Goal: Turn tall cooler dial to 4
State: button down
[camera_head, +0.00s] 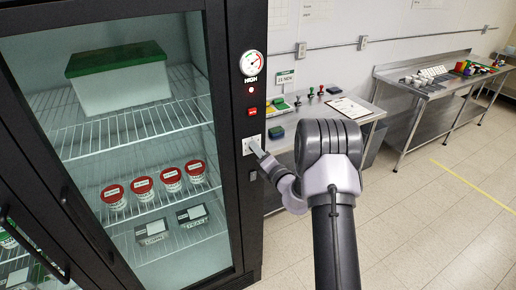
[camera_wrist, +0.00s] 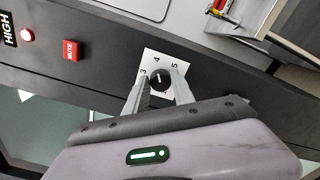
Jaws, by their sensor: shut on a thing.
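The tall cooler (camera_head: 230,200) is a black cabinet with a glass door, at the left in the head view. Its dial plate (camera_head: 247,139) is white and sits on the right-hand frame, below a red button. In the wrist view the dial (camera_wrist: 159,78) is a round black knob on this plate, with 3, 4 and 5 readable around it. A small pale mark on the knob seems to point near 4, but it is too small to be sure. My gripper (camera_wrist: 159,86) is shut on the knob, one finger on each side. The fingers hide the plate's lower part.
Above the dial are a gauge (camera_head: 251,63) marked HIGH, a lit red lamp (camera_head: 251,90) and a red MUTE button (camera_wrist: 71,50). A steel bench (camera_head: 365,109) with a clipboard and stamps stands right of the cooler. The floor (camera_head: 430,200) at right is clear.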

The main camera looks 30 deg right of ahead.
dwell(0.4)
jog(key=c, duration=1.1)
grip_release()
jog(key=s, duration=1.1)
jog(key=s+b, duration=0.1)
jog(key=s, duration=0.5)
jog(key=shift+s+d, duration=0.25)
jog(key=shift+d, duration=0.05)
